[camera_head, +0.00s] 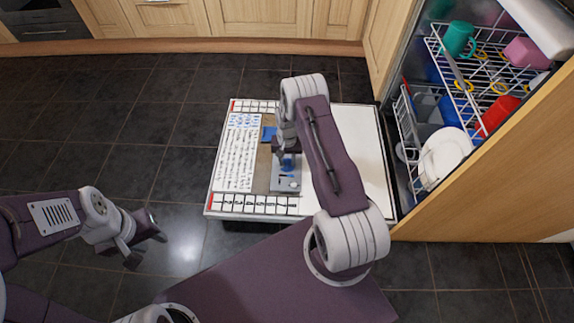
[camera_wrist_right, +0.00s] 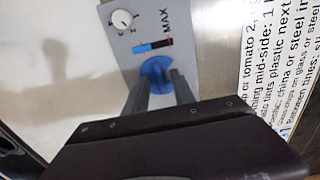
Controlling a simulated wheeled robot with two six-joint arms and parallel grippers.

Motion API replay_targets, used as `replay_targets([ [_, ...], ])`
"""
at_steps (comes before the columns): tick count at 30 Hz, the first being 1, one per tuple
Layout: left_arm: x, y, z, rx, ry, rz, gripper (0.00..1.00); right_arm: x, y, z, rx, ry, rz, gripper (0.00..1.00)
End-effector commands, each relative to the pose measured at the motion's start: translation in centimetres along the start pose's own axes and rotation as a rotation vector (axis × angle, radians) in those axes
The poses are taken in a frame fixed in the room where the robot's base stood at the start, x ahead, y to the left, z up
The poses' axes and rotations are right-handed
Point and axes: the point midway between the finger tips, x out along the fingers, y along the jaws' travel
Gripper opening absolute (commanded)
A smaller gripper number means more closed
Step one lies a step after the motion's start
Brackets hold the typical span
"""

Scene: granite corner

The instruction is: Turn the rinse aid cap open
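The rinse aid cap (camera_wrist_right: 157,71) is a round blue cap on the grey dispenser plate (camera_wrist_right: 108,14), beside the word MAX. It also shows in part in the head view (camera_head: 288,163), under my right gripper (camera_head: 287,156). In the right wrist view the two dark fingers of the right gripper (camera_wrist_right: 160,86) reach down to the cap, with blue visible between their tips. Whether they press on it or stand slightly open around it, I cannot tell. My left gripper (camera_head: 147,246) is open and empty over the floor, left of the dishwasher door.
The open dishwasher door (camera_head: 361,137) lies flat with a printed label sheet (camera_head: 238,152). A white dial (camera_wrist_right: 122,20) is near the cap. Racks (camera_head: 467,105) hold a teal mug (camera_head: 457,38) and white plates (camera_head: 444,157) at right. Floor at left is clear.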

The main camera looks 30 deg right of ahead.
Motion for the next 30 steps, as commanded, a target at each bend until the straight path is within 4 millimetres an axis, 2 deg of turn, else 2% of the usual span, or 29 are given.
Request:
replay_targets([
  [6,0.0,0.0,0.0,0.0,0.0,0.0,0.36,0.1,0.0,-0.1,0.0,0.001,0.0,0.31],
  [7,0.0,0.0,0.0,0.0,0.0,0.0,0.36,0.1,0.0,-0.1,0.0,0.001,0.0,0.25],
  [9,0.0,0.0,0.0,0.0,0.0,0.0,0.36,0.1,0.0,-0.1,0.0,0.001,0.0,0.06],
  [10,0.0,0.0,0.0,0.0,0.0,0.0,0.36,0.1,0.0,-0.1,0.0,0.001,0.0,0.0],
  [21,-0.3,0.0,0.0,0.0,0.0,0.0,0.36,-0.1,0.0,-0.1,-0.027,0.001,0.0,0.0],
  [30,-1.7,0.0,-0.2,0.0,0.0,0.0,0.36,-0.2,0.0,0.0,-0.211,0.0,0.0,0.0],
])
